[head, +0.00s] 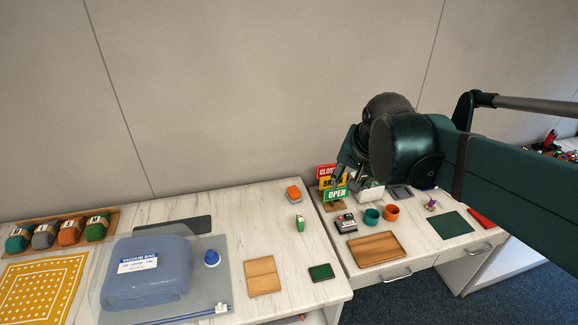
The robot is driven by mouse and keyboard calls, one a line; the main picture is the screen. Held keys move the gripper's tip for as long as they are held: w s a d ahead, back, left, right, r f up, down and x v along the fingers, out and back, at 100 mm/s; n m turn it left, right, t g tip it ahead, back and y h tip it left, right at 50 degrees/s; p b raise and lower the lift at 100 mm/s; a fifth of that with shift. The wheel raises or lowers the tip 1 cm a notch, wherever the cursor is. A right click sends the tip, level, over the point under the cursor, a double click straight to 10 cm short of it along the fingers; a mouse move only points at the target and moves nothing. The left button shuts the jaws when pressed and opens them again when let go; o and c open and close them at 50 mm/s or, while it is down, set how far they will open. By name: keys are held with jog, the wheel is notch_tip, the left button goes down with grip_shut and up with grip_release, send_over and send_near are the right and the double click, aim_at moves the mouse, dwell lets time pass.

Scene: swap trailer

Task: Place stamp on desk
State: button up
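The desk (340,247) on the right has a white marbled top and drawers. I cannot tell for certain which thing is the stamp. A small upright purple and yellowish object (432,204) on the desk could be it, but it is too small to be sure. A flat dark green pad (321,272) lies on the left table near its right corner. My gripper (350,176) is over the back of the desk, close to the stacked signs. My arm partly hides it, and I cannot see whether its fingers hold anything.
The left table (225,215) holds a blue vacuum bag (170,283), a wooden board (263,285) and a green-white item (299,222).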

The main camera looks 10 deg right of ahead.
jog(key=s+a+f+n+t+y, duration=0.1)
jog(key=s+a+f+n, duration=0.3)
jog(key=s+a+n, duration=0.4)
jog(key=shift+s+a+t, duration=0.4)
jog(key=shift+s+a, duration=0.35)
jog(key=shift+s, duration=0.8)
jog(key=shift+f, duration=0.1)
jog(key=shift+o, duration=0.6)
dwell(1.4)
